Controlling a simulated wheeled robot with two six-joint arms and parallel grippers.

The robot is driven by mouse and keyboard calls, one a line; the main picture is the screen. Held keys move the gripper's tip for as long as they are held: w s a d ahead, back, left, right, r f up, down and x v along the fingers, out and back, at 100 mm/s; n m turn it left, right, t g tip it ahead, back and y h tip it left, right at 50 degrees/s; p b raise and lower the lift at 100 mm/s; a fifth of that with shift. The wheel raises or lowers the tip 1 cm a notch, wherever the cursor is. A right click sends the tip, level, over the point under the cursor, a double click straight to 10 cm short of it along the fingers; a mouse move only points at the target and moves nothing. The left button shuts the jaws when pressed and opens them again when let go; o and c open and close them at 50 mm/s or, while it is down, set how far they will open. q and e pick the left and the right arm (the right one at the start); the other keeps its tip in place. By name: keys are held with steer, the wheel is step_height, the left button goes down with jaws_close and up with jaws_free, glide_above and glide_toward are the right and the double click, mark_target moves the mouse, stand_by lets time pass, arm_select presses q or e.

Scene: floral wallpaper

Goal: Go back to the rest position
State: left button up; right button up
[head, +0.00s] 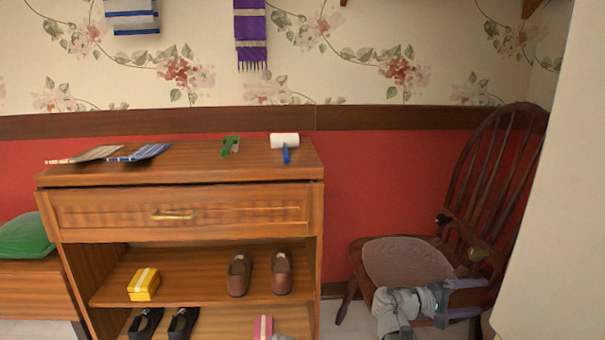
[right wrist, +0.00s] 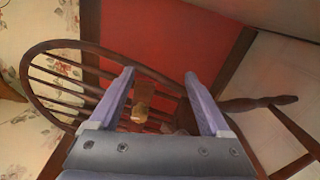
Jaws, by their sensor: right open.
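My right gripper (head: 480,298) is at the lower right of the head view, in front of the seat of a dark wooden chair (head: 490,170). Its two purple-grey fingers are spread apart with nothing held between them. In the right wrist view the open fingers (right wrist: 159,73) point toward the chair's spindle back (right wrist: 60,75), with a chair arm end showing between them. My left gripper is not in view.
A wooden shoe cabinet (head: 180,172) stands left, with a lint roller (head: 285,142), a green item and folded cloths on top. Brown shoes (head: 240,274), black shoes and a yellow box (head: 143,284) are on its shelves. A pale panel (head: 555,200) borders the right.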

steer(key=s+a+f+y+p, duration=0.3)
steer(key=a+y+p, duration=0.2)
steer(key=a, duration=0.3)
steer(key=s+a+f+y+p, duration=0.2)
steer(key=a+y+p, duration=0.2)
steer(key=a, duration=0.5)
steer(key=s+a+r+n+g+y+p, duration=0.1)
steer(key=s+a+y+p, duration=0.35)
steer(key=a, duration=0.45)
steer(key=s+a+r+g+y+p, duration=0.1)
steer(key=s+a+y+p, duration=0.3)
steer(key=a, duration=0.5)
arm_select(q)
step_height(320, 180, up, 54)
steer(key=p, duration=3.5)
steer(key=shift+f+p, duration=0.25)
steer(key=shift+p, duration=0.1)
arm_select(e)
step_height(320, 180, up, 36)
steer(key=h, duration=0.1)
steer(key=shift+s+d+f, duration=0.15)
steer(key=shift+s, duration=0.3)
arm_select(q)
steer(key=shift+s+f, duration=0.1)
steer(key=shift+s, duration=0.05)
arm_select(e)
steer(key=shift+s+f, duration=0.1)
